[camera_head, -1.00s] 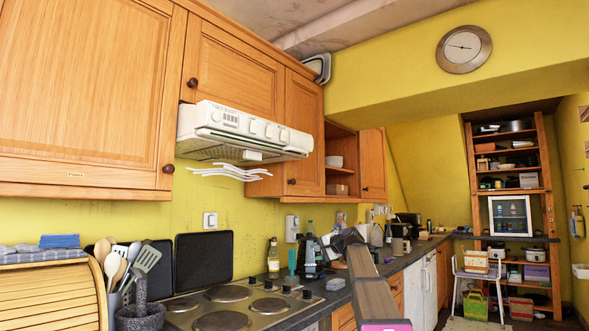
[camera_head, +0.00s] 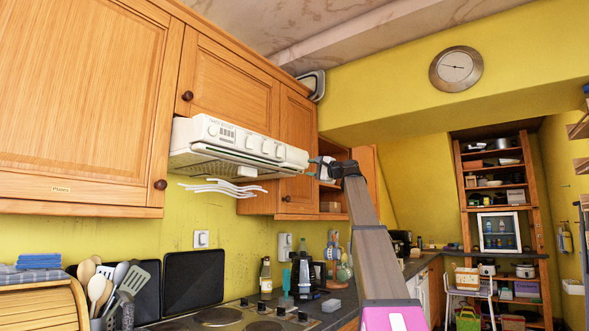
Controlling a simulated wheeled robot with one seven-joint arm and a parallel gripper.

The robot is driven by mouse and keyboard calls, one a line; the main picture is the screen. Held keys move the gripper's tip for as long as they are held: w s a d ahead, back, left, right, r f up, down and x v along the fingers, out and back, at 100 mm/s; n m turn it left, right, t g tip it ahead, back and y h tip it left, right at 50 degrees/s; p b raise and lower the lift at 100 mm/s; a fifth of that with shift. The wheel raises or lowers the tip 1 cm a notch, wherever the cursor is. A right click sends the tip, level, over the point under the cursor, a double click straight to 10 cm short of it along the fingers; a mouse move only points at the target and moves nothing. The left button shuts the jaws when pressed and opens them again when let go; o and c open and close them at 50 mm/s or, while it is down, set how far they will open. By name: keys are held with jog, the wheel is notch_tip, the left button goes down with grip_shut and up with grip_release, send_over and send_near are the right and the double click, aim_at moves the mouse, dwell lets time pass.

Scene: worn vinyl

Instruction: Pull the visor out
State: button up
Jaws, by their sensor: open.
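The white extractor hood (camera_head: 240,138) is mounted under the wooden wall cabinets, above the hob. Its visor (camera_head: 225,157) is the slim panel along the hood's lower front and appears pushed in against the body. My gripper (camera_head: 320,168) is raised at the hood's right end, at about the height of its lower front edge. It is open and empty. From this view I cannot tell how far in front of the hood it is, or whether it touches the visor. My own arm reaches up to it from the bottom of the picture.
Wooden cabinets (camera_head: 245,75) border the hood above and to the right. White curved strips (camera_head: 222,188) show below it. The hob (camera_head: 240,320), a utensil pot, a bottle (camera_head: 265,275) and other counter items lie below. The space in front of the hood looks clear.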

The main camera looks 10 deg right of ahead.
aim_at(297, 167)
jog(key=x, duration=0.9)
grip_shut()
